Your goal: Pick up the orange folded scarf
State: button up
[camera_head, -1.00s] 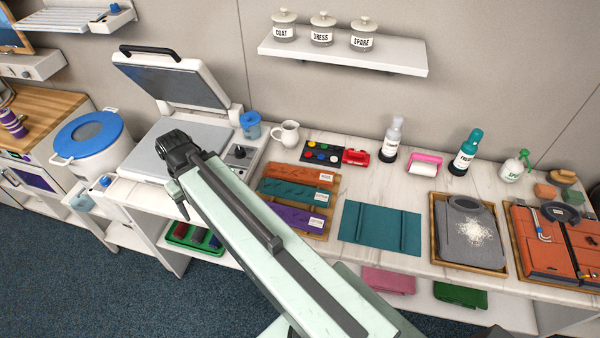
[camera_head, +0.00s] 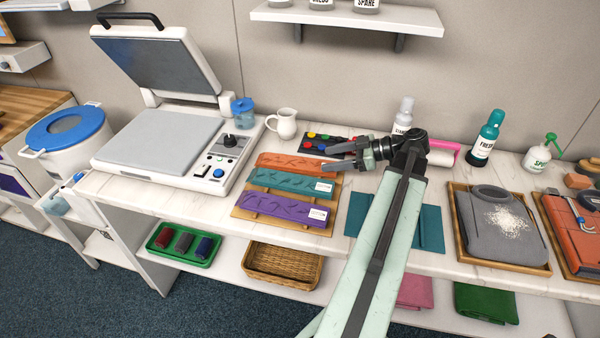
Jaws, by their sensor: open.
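The orange folded scarf (camera_head: 288,161) lies at the back of a wooden board (camera_head: 258,211) on the white marbled counter. A teal folded scarf (camera_head: 290,184) and a purple one (camera_head: 283,208) lie in front of it, each with a small white label. My gripper (camera_head: 328,157) is open and empty, its fingers pointing left. In the picture the fingers overlap the right end of the orange scarf and hide its label. They look to be above it, but I cannot tell the exact height.
A heat press (camera_head: 160,140) with raised lid stands left. Behind the board are a white jug (camera_head: 284,124) and a paint palette (camera_head: 318,143). A teal cloth (camera_head: 430,228) lies partly behind my arm. Bottles (camera_head: 486,138) stand at right. A wicker basket (camera_head: 283,283) sits on the shelf below.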

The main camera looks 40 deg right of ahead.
aim_at(303, 163)
jog(key=shift+b+x, duration=1.5)
jog(key=shift+x, duration=2.45)
jog(key=shift+r, duration=0.1)
jog(key=c, duration=1)
